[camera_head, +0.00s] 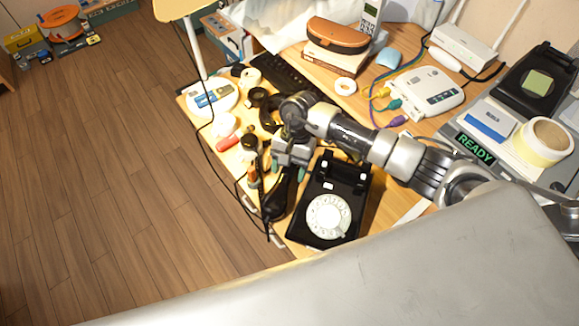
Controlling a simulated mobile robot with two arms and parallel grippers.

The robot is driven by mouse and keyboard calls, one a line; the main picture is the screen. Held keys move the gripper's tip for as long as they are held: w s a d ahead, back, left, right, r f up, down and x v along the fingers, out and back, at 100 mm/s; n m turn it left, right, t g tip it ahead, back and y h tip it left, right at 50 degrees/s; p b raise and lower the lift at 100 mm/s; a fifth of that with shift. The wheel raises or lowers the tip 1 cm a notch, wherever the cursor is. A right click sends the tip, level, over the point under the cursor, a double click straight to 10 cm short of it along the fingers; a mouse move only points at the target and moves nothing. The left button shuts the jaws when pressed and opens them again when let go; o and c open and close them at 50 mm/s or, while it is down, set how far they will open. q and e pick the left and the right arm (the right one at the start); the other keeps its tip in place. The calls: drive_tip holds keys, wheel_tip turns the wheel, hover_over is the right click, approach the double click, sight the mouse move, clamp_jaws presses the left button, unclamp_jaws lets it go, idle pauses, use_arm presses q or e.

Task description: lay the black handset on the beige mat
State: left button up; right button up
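A black rotary phone with a white dial (338,186) sits at the front of the wooden desk. A black handset (277,202) shows just left of the phone, beside its body and off its cradle. My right gripper (287,172) reaches in from the right, over the handset's upper end. The gripper's fingertips are partly hidden, so I cannot tell whether they are shut on the handset or only over it. I cannot make out a beige mat clearly. My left gripper is not in view.
Small items and cables crowd the desk left of my arm, with a white oval device (213,98) there. Behind are a brown case (338,35), a white box with plugs (428,92) and a router (463,45). A tape roll (543,141) is at right. Open floor lies left.

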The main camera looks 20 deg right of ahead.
drive_tip(key=shift+r, duration=0.1)
drive_tip(key=shift+r+p, duration=0.2)
drive_tip(key=shift+p, duration=0.1)
drive_tip(key=b+v, duration=0.1)
drive_tip(key=v, duration=1)
drive_tip(key=shift+r, duration=0.35)
drive_tip(key=shift+w+d, duration=0.1)
drive_tip(key=shift+d, duration=0.05)
